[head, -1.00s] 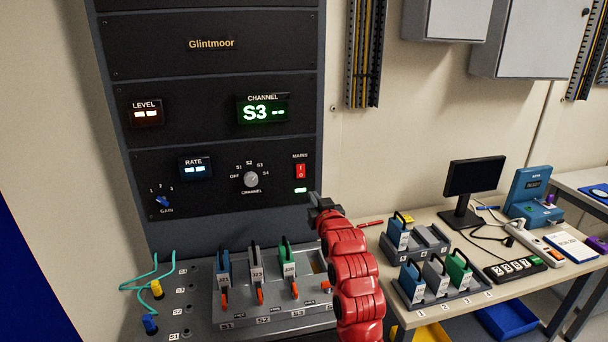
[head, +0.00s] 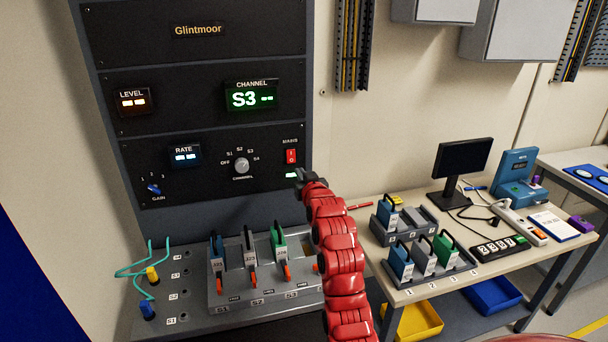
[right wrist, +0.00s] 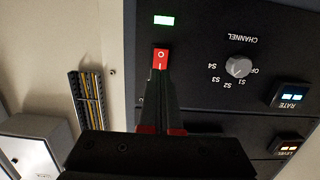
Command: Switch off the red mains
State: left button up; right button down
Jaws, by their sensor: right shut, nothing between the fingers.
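The red mains switch (head: 291,156) is on the right side of the black rack panel, under the MAINS label, with a green-lit lamp (head: 293,175) below it. My right gripper (head: 301,176) is shut and empty, just below and right of the switch in the head view. In the right wrist view, which is upside down, the switch (right wrist: 160,58) shows its O and I marks, and the lamp (right wrist: 163,20) glows green. There the shut fingertips (right wrist: 159,76) overlap the switch's edge near the I mark; I cannot tell if they touch. My left gripper is out of view.
The channel knob (head: 242,165) and gain knob (head: 153,189) are left of the switch. The CHANNEL display (head: 251,97) reads S3. Below is a sloped console (head: 215,299) with handled modules. A table (head: 403,295) with more modules and a monitor (head: 462,160) stands right.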

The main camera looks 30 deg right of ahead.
aim_at(292, 160)
jog(key=p+x, duration=0.3)
jog(key=x, duration=0.4)
jog(key=shift+r, duration=0.15)
jog(key=shift+w+d+f, duration=0.15)
jog(key=shift+w+f, duration=0.1)
jog(key=shift+w, duration=0.3)
